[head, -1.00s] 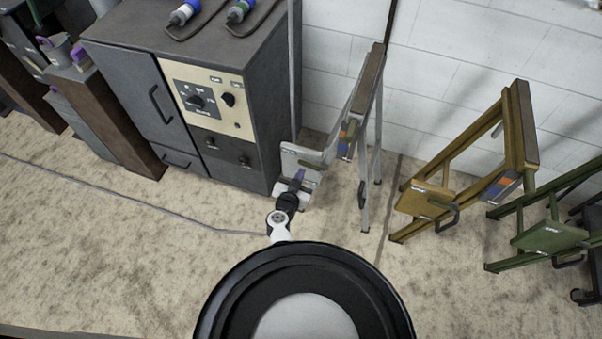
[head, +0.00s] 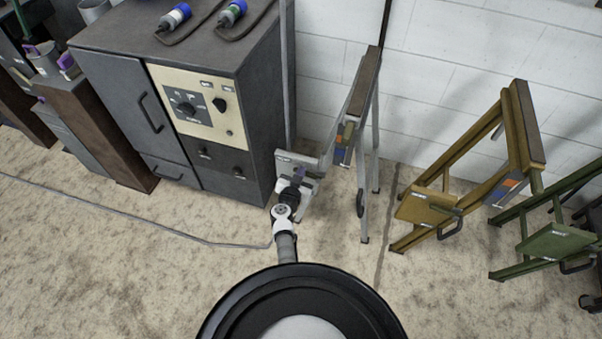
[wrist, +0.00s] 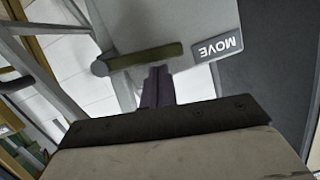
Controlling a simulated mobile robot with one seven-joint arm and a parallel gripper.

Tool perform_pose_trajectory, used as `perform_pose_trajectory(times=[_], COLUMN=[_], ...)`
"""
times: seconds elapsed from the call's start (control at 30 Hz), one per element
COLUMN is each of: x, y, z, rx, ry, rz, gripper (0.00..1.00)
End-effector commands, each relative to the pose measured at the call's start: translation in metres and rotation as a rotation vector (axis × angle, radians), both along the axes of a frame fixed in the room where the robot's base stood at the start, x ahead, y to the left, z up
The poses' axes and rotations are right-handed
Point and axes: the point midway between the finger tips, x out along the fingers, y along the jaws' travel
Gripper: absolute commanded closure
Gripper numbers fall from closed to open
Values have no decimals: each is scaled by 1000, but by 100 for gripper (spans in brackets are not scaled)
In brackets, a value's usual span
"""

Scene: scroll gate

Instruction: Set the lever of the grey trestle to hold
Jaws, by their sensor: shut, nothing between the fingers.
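The grey trestle (head: 367,150) stands by the wall in the head view, with a grey plate (head: 290,156) low on its left side. In the wrist view the plate (wrist: 165,22) fills the top middle and carries a MOVE label (wrist: 217,48). An olive-brown lever (wrist: 147,56) lies across the plate's lower edge, its round pivot end at the left and its free end pointing right toward the label. My gripper (wrist: 158,70) is shut and empty, its purple fingertips just below the lever; whether they touch it I cannot tell. In the head view my gripper (head: 299,172) is at the plate and hides the lever.
A dark grey cabinet (head: 175,110) stands close at the left of the trestle. A yellow trestle (head: 470,160) and a green trestle (head: 550,242) stand to the right. A thin cable (head: 130,222) crosses the floor. The floor in front is otherwise clear.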

Motion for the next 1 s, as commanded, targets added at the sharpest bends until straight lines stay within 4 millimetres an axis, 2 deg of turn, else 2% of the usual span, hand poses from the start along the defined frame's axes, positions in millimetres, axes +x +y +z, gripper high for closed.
perform_pose_trajectory(times=[1.0], x=[1], y=[4], z=[-8], rx=[-135], ry=[46], rz=[2], gripper=[100])
